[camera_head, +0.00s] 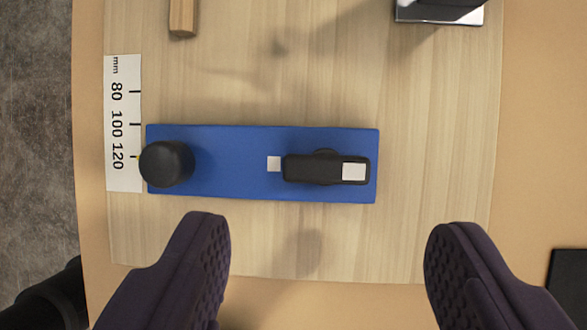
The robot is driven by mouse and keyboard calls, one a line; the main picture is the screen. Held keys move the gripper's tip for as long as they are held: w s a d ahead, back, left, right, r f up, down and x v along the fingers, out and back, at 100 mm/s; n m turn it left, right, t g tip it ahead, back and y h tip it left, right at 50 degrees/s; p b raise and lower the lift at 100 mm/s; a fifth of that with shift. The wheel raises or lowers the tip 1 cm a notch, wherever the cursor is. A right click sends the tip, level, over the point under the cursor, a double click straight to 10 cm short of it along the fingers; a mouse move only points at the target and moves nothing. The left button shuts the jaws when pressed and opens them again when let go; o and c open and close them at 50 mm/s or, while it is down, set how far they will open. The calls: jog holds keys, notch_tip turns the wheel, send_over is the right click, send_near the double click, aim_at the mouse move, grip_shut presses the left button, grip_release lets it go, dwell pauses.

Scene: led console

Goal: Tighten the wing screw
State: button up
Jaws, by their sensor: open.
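The wing screw appears to be the black elongated handle (315,169) on the right part of a blue plate (235,184). A white square marks its right end. A black round knob (166,163) stands at the plate's left end. My gripper (328,245) is open and empty, its dark fingers wide apart at the lower edge of the view, below the plate. The fingers appear apart from the handle and the knob.
A white scale strip (122,180) marked in mm lies left of the plate, beside the knob. A wooden block (183,18) is at the top left, and a black and white object (440,12) at the top right. The wooden board (430,130) is bare right of the plate.

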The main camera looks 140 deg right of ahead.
aim_at(327, 177)
jog(key=x, duration=0.4)
jog(key=shift+a+f, duration=0.15)
jog(key=shift+f, duration=0.15)
jog(key=c, duration=1.1)
